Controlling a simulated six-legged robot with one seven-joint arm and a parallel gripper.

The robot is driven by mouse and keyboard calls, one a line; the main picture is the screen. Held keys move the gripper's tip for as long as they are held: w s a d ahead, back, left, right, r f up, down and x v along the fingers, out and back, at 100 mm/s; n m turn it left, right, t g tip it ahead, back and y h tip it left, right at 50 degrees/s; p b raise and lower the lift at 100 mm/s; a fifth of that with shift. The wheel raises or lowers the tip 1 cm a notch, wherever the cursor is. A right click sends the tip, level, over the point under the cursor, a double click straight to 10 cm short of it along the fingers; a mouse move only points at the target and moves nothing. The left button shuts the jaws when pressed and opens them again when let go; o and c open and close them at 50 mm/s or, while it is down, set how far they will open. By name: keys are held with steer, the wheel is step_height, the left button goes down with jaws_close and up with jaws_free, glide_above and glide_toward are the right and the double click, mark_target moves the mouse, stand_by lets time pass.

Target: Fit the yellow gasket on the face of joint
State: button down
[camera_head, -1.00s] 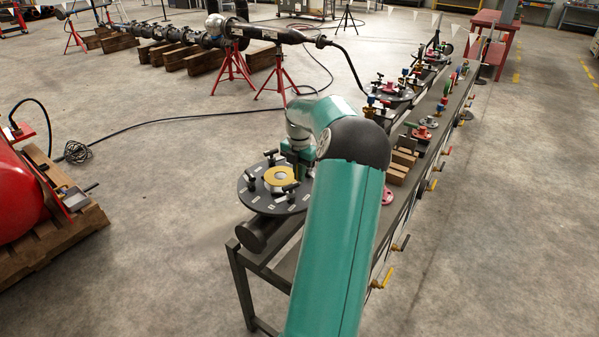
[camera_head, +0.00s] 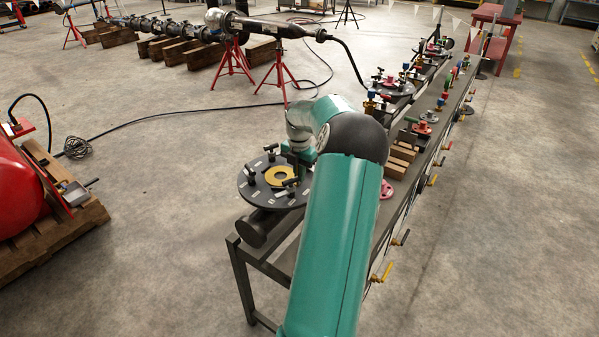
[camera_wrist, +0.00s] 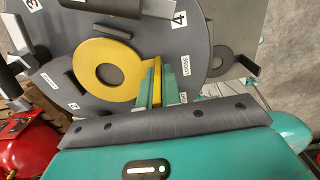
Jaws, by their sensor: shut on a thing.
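The yellow gasket (camera_wrist: 84,78) is a flat ring with a round hole and a tab, lying on or very close to the dark round joint face (camera_wrist: 185,30) in the wrist view. In the head view the gasket (camera_head: 281,175) shows near the middle of the dark disc (camera_head: 254,193). My gripper (camera_wrist: 155,80) has its green fingers shut on the gasket's tab at the ring's right side. In the head view my arm hides most of the gripper. I cannot tell whether the ring touches the face all round.
Black T-handled clamps (camera_head: 271,152) stand around the disc's rim. The disc sits at the near end of a long metal bench (camera_head: 236,241) carrying wooden blocks (camera_head: 401,160) and more fittings. A red tank (camera_head: 20,190) on a pallet stands at left, with open floor between.

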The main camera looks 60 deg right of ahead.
steer(key=c, duration=1.5)
jaws_free()
step_height(320, 180, up, 14)
steer(key=shift+f, duration=0.1)
steer(key=shift+s, duration=0.1)
